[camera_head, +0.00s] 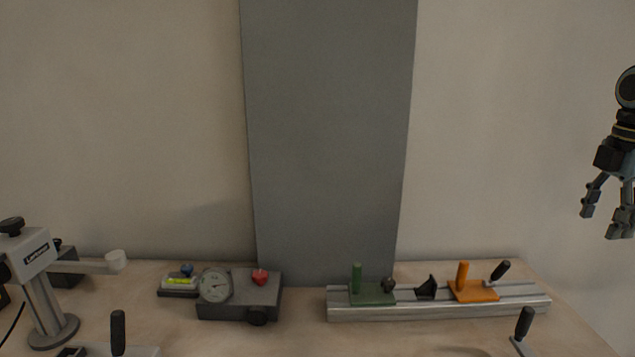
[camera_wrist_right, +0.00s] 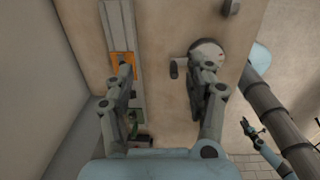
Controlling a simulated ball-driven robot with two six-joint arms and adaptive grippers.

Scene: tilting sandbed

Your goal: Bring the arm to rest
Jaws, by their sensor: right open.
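My right gripper (camera_head: 603,222) hangs at the far right of the head view, above the level of the bench top and to the right of it. Its fingers point down and are spread apart, with nothing between them. In the right wrist view the open fingers (camera_wrist_right: 166,78) reach over the bench from above, also empty. My left gripper does not show in the head view. A small blue arm with a dark gripper (camera_wrist_right: 248,127) shows at the right of the wrist view, probably my left one; its jaws are too small to judge.
The bench (camera_head: 300,337) carries a metal rail (camera_head: 430,311) with a green carriage (camera_head: 372,297) and an orange carriage (camera_head: 474,291). Left of it are a dial gauge (camera_head: 214,285), a small level (camera_head: 180,283) and a grey stand (camera_head: 45,310). A grey panel (camera_head: 328,130) stands behind.

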